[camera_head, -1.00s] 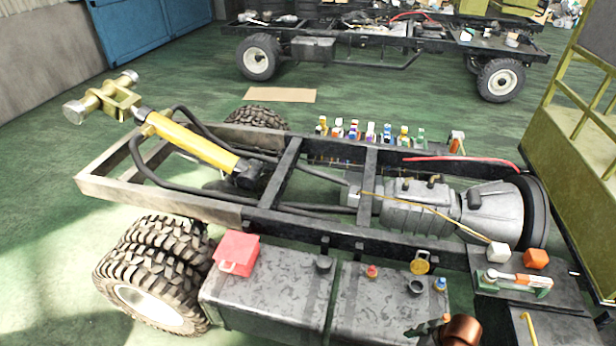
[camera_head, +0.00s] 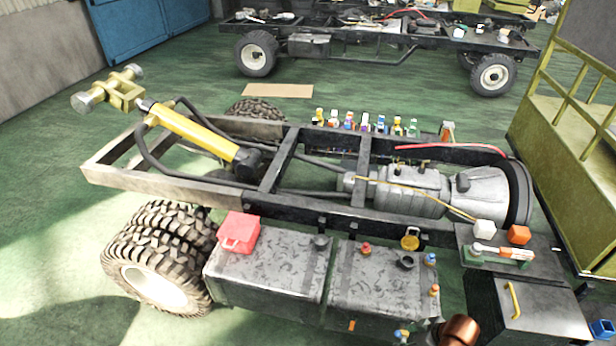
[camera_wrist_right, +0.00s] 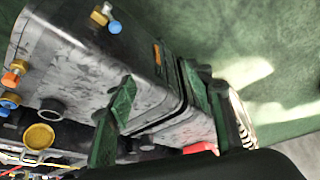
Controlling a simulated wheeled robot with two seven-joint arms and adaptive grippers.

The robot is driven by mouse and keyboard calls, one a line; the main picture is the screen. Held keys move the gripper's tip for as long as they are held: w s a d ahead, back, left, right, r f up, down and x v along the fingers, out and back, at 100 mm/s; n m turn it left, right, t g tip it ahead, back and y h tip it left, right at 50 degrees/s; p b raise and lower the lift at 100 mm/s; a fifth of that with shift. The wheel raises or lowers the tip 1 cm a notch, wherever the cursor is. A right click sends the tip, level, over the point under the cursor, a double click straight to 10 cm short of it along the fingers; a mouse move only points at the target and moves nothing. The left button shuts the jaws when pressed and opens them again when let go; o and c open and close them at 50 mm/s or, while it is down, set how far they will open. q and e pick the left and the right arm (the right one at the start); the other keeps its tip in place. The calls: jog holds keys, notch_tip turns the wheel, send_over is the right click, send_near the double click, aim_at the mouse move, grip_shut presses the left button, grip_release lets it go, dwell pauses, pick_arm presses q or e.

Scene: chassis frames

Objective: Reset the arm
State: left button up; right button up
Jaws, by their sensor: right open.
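My right gripper (camera_wrist_right: 163,95) shows in the right wrist view with two dark green fingers spread apart and nothing between them. Behind the fingers is the grey tank (camera_wrist_right: 80,65) on the chassis side, which also shows in the head view (camera_head: 265,272). A copper-coloured round part (camera_head: 459,331) at the bottom edge of the head view seems to be mine. The rest of the right arm is hidden there. My left gripper is not in view.
The chassis frame (camera_head: 165,183) with wheels, a yellow cylinder (camera_head: 195,137) and a gearbox (camera_head: 415,190) spans the head view. A red box (camera_head: 238,233) sits on the tank. A yellow-green railed platform (camera_head: 565,170) stands right. Green floor is open at left.

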jog(key=w+d+f+m+t+h, duration=0.1)
jog(key=d+f+m, duration=0.1)
jog(key=d+f, duration=0.4)
jog(key=w+d+f+m+t+h, duration=0.1)
jog(key=d+f+m, duration=0.15)
jog(key=f, duration=0.65)
jog(key=s+d+f+m+h, duration=0.1)
jog(key=s+d+f, duration=0.1)
jog(key=s+f, duration=0.45)
jog(key=s+d+f+m+h, duration=0.1)
jog(key=s+d+f, duration=0.2)
jog(key=s+f, duration=0.3)
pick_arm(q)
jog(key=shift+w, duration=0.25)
pick_arm(e)
jog(key=s+a+f+g, duration=0.1)
jog(key=s+a+f, duration=0.3)
jog(key=s, duration=0.6)
jog(key=s+a+f+m+g, duration=0.1)
jog(key=s+a+f, duration=0.3)
jog(key=s, duration=0.7)
jog(key=s+a+f+g, duration=0.2)
jog(key=s+a+f, duration=0.2)
jog(key=s+f, duration=0.3)
jog(key=s, duration=0.3)
jog(key=shift+s+a+f+g, duration=0.15)
jog(key=shift+a+f+g, duration=0.05)
jog(key=shift+f+g, duration=0.15)
